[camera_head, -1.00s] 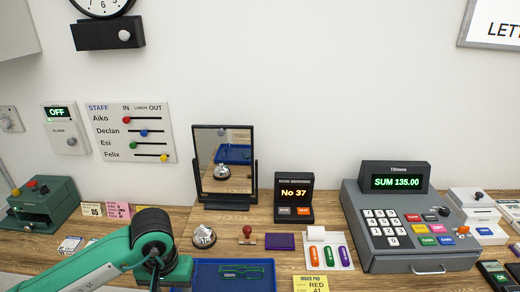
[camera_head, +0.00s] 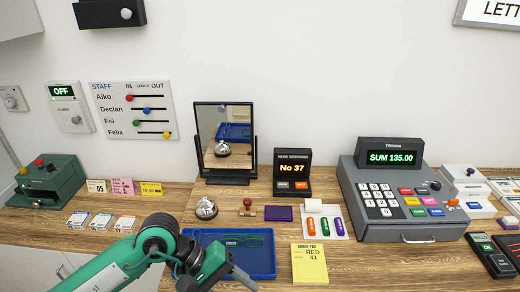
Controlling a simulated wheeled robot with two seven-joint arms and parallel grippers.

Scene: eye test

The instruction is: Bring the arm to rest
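My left arm (camera_head: 158,238), green with black joints, comes in from the lower left. My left gripper (camera_head: 245,281) points down to the right, over the front of the blue tray (camera_head: 270,262). Its grey fingers run toward the bottom edge, and I cannot tell whether they are apart or closed. Nothing is clearly seen held in it. The arm covers the tray's left front part. A dark green item (camera_head: 258,240) lies in the tray. My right gripper is not in view.
A bell (camera_head: 206,209), a stamp (camera_head: 247,208) and a mirror (camera_head: 225,140) stand behind the tray. A yellow order pad (camera_head: 310,264) lies to its right. A cash register (camera_head: 405,205) stands further right. Small cards (camera_head: 101,222) lie left of the arm. Wood is bare right of the pad.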

